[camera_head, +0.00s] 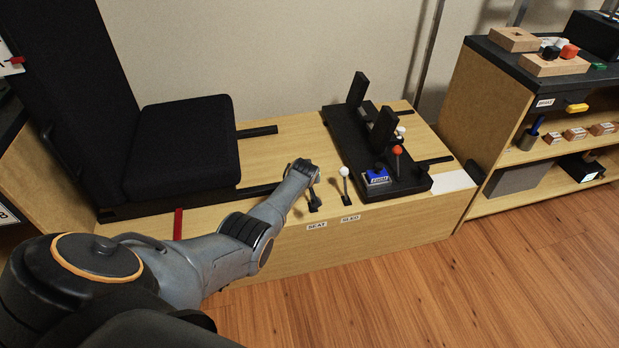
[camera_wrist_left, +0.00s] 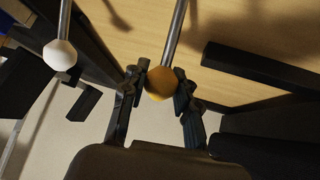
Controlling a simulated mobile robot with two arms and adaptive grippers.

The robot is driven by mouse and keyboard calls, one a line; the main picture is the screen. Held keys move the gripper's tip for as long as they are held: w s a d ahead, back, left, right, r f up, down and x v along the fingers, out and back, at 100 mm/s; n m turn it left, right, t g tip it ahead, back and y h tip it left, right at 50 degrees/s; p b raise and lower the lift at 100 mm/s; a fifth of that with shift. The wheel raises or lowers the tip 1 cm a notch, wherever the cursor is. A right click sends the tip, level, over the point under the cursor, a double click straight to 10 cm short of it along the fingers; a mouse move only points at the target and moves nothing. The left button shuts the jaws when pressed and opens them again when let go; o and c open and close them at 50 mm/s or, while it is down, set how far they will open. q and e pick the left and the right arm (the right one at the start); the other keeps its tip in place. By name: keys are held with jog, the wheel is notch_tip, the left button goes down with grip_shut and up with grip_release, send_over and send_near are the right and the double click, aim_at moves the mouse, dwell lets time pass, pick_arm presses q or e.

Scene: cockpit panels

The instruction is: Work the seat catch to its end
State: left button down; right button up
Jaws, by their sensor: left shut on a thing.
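The seat catch lever (camera_head: 314,203) rises from the wooden platform above the label SEAT (camera_head: 316,226). In the head view its top is hidden by my left gripper (camera_head: 310,180). In the left wrist view the lever's orange-yellow knob (camera_wrist_left: 160,84) sits between the fingers of my left gripper (camera_wrist_left: 158,90), which is shut on it. The metal rod (camera_wrist_left: 175,35) runs up from the knob toward the platform. The black seat (camera_head: 185,150) stands on dark rails to the left. My right gripper is not in view.
A white-knobbed lever (camera_head: 345,178) stands just right, above another label (camera_head: 350,218); its knob is close in the left wrist view (camera_wrist_left: 60,55). A black sled (camera_head: 355,140) with an orange-red-knobbed lever (camera_head: 397,151) lies beyond. Shelves (camera_head: 520,110) stand far right.

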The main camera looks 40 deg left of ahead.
pick_arm(q)
jog(key=shift+a+r, duration=0.1)
jog(key=c, duration=1)
grip_release()
jog(key=shift+w, duration=0.1)
jog(key=shift+v, duration=6)
